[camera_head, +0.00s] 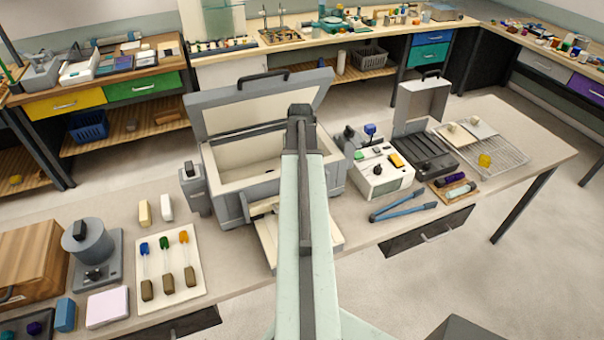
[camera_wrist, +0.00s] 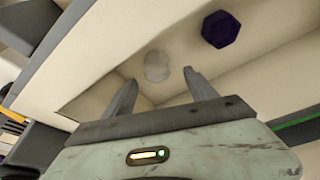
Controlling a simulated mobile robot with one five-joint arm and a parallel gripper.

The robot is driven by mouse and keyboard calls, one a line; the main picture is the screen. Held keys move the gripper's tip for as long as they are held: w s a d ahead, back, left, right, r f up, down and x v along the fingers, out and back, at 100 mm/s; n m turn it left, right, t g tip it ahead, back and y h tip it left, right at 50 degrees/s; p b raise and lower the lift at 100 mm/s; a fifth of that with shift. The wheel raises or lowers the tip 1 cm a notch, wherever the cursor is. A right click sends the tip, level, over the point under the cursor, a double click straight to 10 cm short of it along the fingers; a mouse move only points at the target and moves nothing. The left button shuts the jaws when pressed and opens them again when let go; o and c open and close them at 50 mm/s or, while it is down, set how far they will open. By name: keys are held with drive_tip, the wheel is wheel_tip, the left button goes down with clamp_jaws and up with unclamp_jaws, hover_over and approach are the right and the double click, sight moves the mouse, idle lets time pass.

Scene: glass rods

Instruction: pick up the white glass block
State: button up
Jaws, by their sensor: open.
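In the wrist view, a whitish, rounded glass block (camera_wrist: 157,64) rests on a cream surface in a corner between cream walls. It looks like the white glass block. My gripper (camera_wrist: 161,76) is open, with one finger on each side of that block in the picture. Whether the fingers are level with it or still above it, I cannot tell. In the head view, my arm reaches over the open grey kiln-like box (camera_head: 222,207). The gripper and the block cannot be made out there.
A dark purple hexagonal block (camera_wrist: 222,29) lies close beyond the right finger. The box's lid (camera_head: 262,104) stands raised at the back. A white device (camera_head: 382,172) stands right of the box. A tray with coloured pieces (camera_head: 147,292) lies to the left.

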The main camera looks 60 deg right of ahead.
drive_tip(key=b+x, duration=0.5)
drive_tip(key=shift+s+d+f, duration=0.1)
drive_tip(key=shift+s+f, duration=0.1)
drive_tip(key=shift+f, duration=0.05)
drive_tip(key=shift+r, duration=0.2)
clamp_jaws()
